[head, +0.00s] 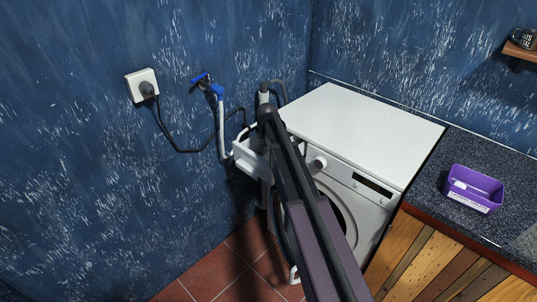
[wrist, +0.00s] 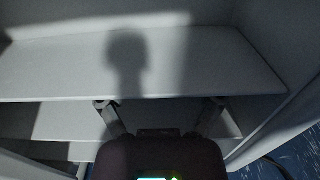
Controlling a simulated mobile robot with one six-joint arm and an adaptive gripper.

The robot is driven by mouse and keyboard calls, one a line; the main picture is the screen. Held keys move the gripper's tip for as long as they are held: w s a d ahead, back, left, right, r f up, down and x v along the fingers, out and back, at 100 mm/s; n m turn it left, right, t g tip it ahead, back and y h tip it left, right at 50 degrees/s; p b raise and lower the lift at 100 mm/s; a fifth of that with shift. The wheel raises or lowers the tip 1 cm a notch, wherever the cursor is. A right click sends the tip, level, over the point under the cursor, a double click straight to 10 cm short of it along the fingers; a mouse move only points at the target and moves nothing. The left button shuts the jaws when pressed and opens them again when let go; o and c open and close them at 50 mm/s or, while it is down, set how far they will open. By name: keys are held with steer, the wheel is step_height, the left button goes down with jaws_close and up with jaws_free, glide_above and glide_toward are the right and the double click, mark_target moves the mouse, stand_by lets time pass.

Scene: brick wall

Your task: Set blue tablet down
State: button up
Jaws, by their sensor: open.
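No blue tablet can be made out in either view. My gripper (wrist: 160,112) shows in the wrist view with its two fingers spread wide apart and nothing between them. It is in front of a pale shelf (wrist: 210,62), whose surface looks bare apart from a dark shadow. In the head view my arm hides the gripper's fingertips, beside a narrow white rack (head: 247,160).
A white washing machine (head: 365,125) stands right of my arm, its top clear. The dark counter (head: 430,190) holds a purple bin (head: 473,190). A socket (head: 142,85) with a plugged cable and a blue tap (head: 217,90) are on the wall.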

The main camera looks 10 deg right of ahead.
step_height(320, 180, up, 12)
steer(key=p, duration=1.1)
steer(key=shift+f, duration=0.15)
stand_by(0.5)
steer(key=s+d+m, duration=0.1)
steer(key=s+m, duration=0.6)
steer(key=s, duration=2.1)
steer(key=shift+s+d, duration=0.25)
steer(key=shift+d, duration=0.1)
